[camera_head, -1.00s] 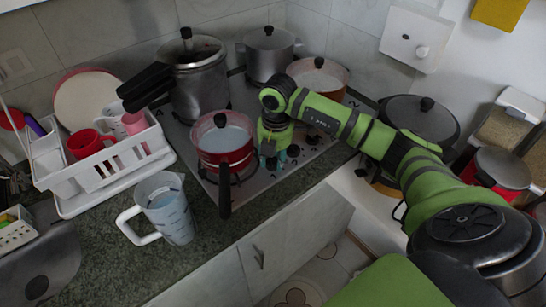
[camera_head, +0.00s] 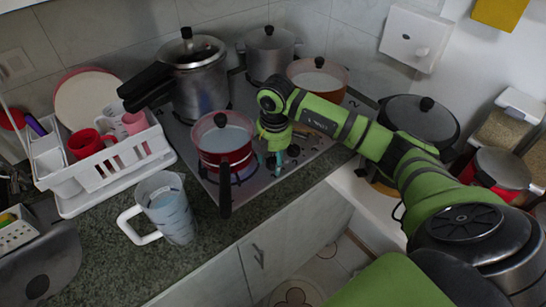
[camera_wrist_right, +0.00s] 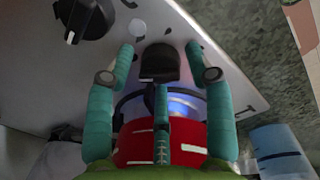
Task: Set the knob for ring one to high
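The stove (camera_head: 262,187) has black knobs along its right side in the head view. My right gripper (camera_head: 280,160) points down at this knob panel, beside the red pot (camera_head: 222,140). In the right wrist view, its teal fingers (camera_wrist_right: 160,58) stand on both sides of a black knob (camera_wrist_right: 158,68), with gaps showing beside it. A blue flame (camera_wrist_right: 182,104) burns under the red pot; it also shows in the head view (camera_head: 245,173). My gripper hides part of the knob row in the head view. My left gripper is not in view.
Another black knob (camera_wrist_right: 84,18) is close to the fingers. The red pot's handle (camera_head: 225,192) sticks out over the counter. A measuring jug (camera_head: 167,210), a pressure cooker (camera_head: 200,85), a steel pot (camera_head: 269,55) and a brown pot (camera_head: 318,77) stand nearby.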

